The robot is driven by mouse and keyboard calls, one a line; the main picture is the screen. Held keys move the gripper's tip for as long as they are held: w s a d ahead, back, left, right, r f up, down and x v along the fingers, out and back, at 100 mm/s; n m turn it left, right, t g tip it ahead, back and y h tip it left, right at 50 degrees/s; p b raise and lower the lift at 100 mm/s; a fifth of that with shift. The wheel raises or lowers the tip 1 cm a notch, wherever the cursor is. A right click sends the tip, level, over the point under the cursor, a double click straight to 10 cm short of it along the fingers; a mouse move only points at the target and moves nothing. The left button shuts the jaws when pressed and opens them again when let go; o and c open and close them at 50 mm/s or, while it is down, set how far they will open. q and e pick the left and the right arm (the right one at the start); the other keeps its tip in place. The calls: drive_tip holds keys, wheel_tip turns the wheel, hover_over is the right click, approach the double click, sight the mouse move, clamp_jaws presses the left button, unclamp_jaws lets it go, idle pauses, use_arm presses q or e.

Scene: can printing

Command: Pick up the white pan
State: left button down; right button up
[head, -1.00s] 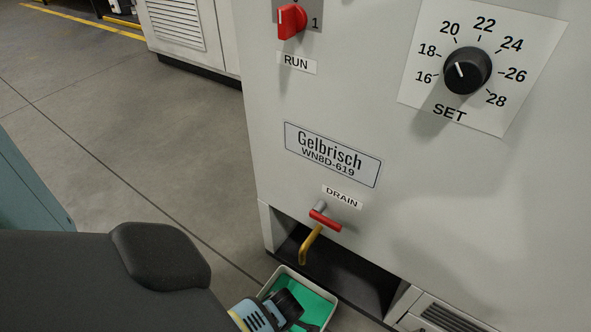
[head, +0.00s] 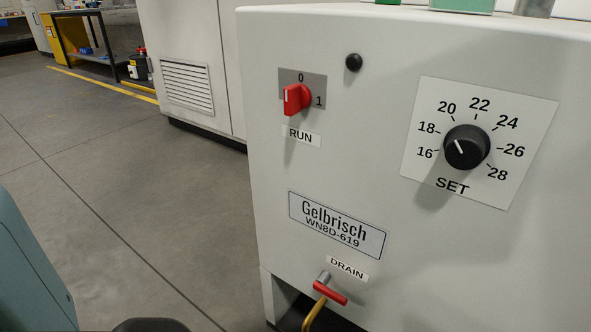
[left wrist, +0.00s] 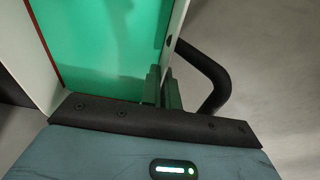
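The white pan (left wrist: 180,22) fills the upper left of the left wrist view and holds green liquid (left wrist: 105,45). A black curved handle (left wrist: 212,70) stands out from its right wall. My left gripper (left wrist: 163,88) has its two dark fingers close together, one on each side of the pan's right wall, and appears shut on it. The pan and the left gripper are outside the head view now. My right gripper is in neither view.
A grey machine (head: 400,240) stands at the right, with a red run switch (head: 297,99), a black set dial (head: 466,147) and a red drain valve (head: 330,292) over a brass spout (head: 313,314). The floor (head: 130,200) to its left is clear.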

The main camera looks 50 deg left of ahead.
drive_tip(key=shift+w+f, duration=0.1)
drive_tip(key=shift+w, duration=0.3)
use_arm(q)
drive_tip(key=shift+w, duration=0.1)
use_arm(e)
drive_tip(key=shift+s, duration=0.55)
